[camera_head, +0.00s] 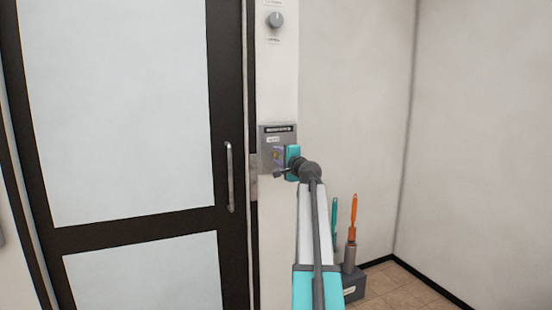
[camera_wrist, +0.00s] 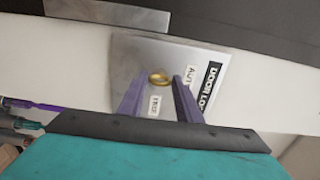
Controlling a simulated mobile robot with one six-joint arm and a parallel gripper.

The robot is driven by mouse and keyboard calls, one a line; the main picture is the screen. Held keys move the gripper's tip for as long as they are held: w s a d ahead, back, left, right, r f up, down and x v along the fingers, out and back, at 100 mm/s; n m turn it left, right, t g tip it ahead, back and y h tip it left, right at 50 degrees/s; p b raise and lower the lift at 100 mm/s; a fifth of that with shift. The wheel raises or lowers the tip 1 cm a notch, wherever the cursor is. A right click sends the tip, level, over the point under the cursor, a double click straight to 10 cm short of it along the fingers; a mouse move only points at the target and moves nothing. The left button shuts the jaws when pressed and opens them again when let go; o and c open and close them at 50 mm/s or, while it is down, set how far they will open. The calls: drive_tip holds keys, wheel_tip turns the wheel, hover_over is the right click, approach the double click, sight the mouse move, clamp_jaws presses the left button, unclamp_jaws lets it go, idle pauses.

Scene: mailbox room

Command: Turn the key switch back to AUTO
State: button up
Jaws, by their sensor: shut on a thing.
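The key switch is on a grey metal plate (camera_head: 265,142) on the wall right of the door. In the wrist view the plate (camera_wrist: 135,55) appears turned, with a "DOOR LO..." label, an "AUT..." label and a second small label. A brass-coloured key (camera_wrist: 158,78) sits at the plate's middle, between the two labels. My gripper (camera_wrist: 158,86) has its two purple fingers on either side of the key and is shut on it. In the head view my gripper (camera_head: 281,160) is against the plate's lower part and hides it. The key's exact angle is hard to tell.
A dark-framed door (camera_head: 225,120) with frosted panels and a vertical handle (camera_head: 229,175) stands left of the plate. A round knob (camera_head: 275,20) is higher on the wall. A dark box (camera_head: 353,286) with orange- and teal-handled tools stands on the floor at right.

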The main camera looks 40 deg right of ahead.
drive_tip(key=o, duration=1)
drive_tip(key=shift+w+r, duration=0.1)
drive_tip(key=shift+o, duration=0.2)
drive_tip(key=b+v, duration=0.1)
drive_tip(key=v, duration=1.3)
drive_tip(key=shift+w, duration=0.1)
